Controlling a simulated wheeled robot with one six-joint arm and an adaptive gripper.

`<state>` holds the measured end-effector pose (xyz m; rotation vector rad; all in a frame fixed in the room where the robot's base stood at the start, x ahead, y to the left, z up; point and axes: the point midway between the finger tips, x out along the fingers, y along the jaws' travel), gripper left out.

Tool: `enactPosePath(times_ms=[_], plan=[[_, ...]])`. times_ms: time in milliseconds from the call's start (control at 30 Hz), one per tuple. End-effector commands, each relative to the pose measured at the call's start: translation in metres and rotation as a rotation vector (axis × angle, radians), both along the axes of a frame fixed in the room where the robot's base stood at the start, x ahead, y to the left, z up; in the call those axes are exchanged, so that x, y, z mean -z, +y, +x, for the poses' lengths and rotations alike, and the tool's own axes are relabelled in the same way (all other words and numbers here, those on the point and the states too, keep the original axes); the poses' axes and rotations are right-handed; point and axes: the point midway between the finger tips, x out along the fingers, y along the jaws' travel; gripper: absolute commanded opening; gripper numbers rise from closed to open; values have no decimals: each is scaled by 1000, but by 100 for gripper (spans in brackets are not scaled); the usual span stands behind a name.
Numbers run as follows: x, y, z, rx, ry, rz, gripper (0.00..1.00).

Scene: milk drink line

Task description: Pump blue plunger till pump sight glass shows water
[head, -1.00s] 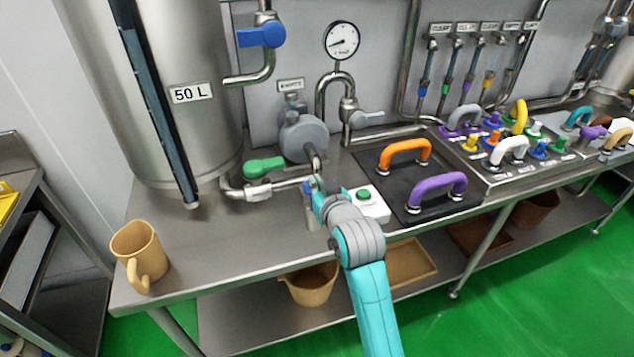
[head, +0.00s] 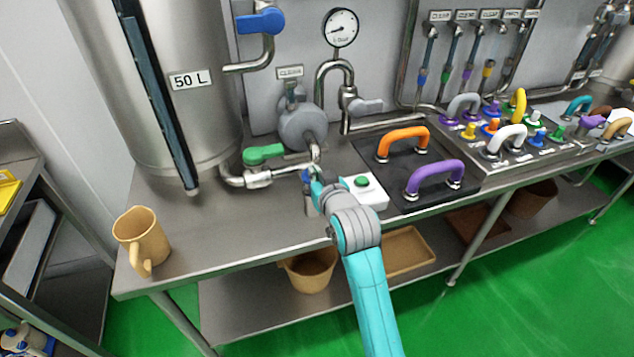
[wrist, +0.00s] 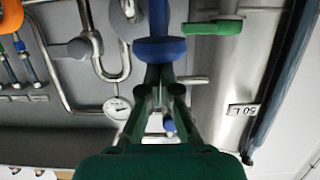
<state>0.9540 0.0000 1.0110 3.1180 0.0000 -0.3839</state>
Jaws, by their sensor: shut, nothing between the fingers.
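The blue plunger (wrist: 160,49) has a round blue head, seen in the wrist view just beyond my fingertips. My gripper (wrist: 160,72) is shut and empty, its tips against or very near that head; I cannot tell whether they touch. In the head view the plunger shows only as a small blue patch (head: 306,175) beside my gripper (head: 314,183), which hides most of it. The grey round pump (head: 303,128) stands behind, with a small fitting on top under a white label (head: 289,73). Its print is too small to read surely, and I cannot make out water.
A green-handled valve (head: 263,154) lies on the pipe left of my gripper. A white box with a green button (head: 363,182) stands close on the right, beside a black panel with orange and purple handles (head: 405,141). A tan mug (head: 141,240) stands at the left; bench between is clear.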

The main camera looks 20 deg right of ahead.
Motion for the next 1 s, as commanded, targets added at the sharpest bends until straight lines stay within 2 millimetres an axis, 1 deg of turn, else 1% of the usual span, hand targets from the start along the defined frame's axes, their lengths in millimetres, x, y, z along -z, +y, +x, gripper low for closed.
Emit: enactPosePath(times_ms=[100, 133, 600, 700, 833, 1000], plan=[[-16, 0, 7, 0, -4, 0, 0], [-17, 0, 4, 0, -3, 0, 0], [-35, 0, -70, 0, -7, 0, 0], [-38, 0, -81, 0, -7, 0, 0], [-40, 0, -89, 0, -6, 0, 0], [-41, 0, -91, 0, -7, 0, 0]])
